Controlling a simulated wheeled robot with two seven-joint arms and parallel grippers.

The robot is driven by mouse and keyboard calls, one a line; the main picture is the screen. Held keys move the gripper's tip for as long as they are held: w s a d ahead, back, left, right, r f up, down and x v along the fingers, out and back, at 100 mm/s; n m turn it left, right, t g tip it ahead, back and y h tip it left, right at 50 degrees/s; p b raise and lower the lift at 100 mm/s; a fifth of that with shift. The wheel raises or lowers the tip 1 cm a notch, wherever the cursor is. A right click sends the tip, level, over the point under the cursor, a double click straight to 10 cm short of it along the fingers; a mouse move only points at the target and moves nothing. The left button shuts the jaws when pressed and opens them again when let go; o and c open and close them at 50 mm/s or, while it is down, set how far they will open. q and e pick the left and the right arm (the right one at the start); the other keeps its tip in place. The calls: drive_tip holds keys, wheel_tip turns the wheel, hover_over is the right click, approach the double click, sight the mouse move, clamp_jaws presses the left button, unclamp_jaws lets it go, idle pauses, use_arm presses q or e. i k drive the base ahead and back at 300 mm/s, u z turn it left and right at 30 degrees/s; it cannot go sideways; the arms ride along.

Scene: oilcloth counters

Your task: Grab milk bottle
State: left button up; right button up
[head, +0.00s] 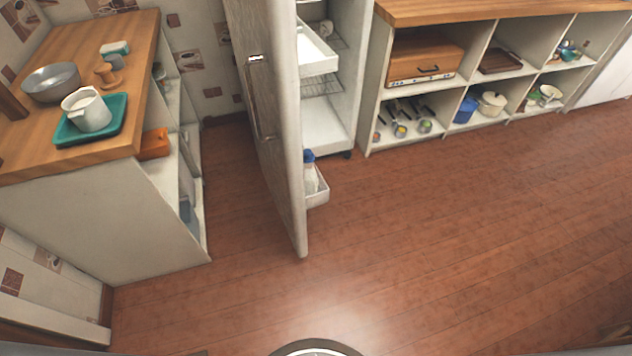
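A white bottle with a blue cap (310,178), which looks like the milk bottle, stands in the low door bin (319,196) of an open fridge. The fridge door (268,100) stands ajar toward me, and its edge hides part of the bottle. Neither of my grippers shows in the head view.
The open fridge (325,120) has white shelves and a drawer (316,50) pulled out. A wooden-topped counter (130,60) on the left holds a white pitcher (88,110) on a green tray (117,124). A cubby shelf (375,140) stands right of the fridge. The wooden floor (420,240) in front is clear.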

sight(311, 174)
drive_tip(key=z, duration=1.1)
drive_tip(key=i, duration=3.7)
drive_tip(key=u, duration=3.4)
